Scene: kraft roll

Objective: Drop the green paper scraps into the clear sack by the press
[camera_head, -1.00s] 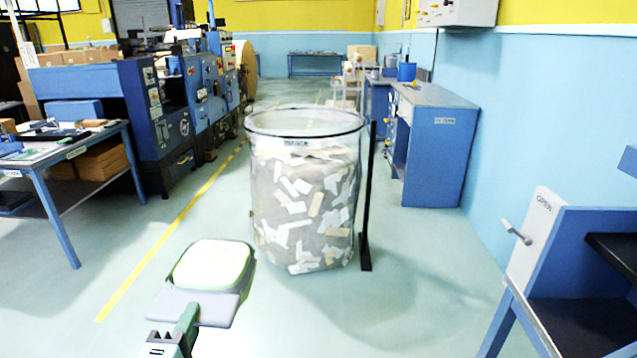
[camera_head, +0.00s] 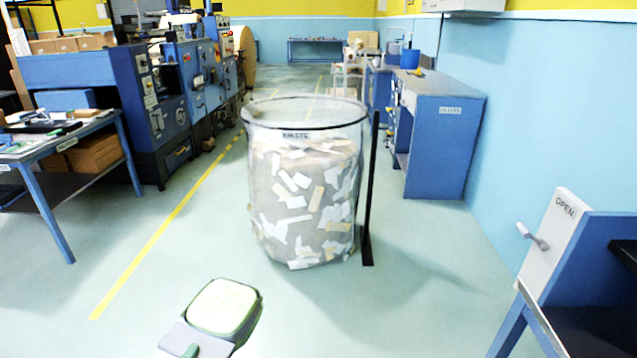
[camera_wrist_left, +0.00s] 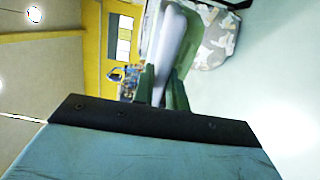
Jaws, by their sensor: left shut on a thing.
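The clear sack (camera_head: 268,165) stands upright on the floor under a hoop, labelled WASTE and filled high with white and tan scraps. Part of it shows at the top of the left wrist view (camera_wrist_left: 214,42). My left gripper (camera_head: 190,351) is mostly cut off at the bottom edge of the head view. In the left wrist view its green fingers (camera_wrist_left: 163,92) are shut on the pale grey handle of a grey pan (camera_head: 202,340). The pan is in front of and left of the sack, apart from it. Its pale green filling (camera_head: 222,305) shows no separate scraps. My right gripper is out of view.
A black post (camera_head: 370,195) stands at the sack's right side. A blue press (camera_head: 155,110) and a blue table (camera_head: 60,155) are on the left. A blue cabinet (camera_head: 440,145) and an OPEN-labelled unit (camera_head: 552,240) are on the right. The near floor is clear.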

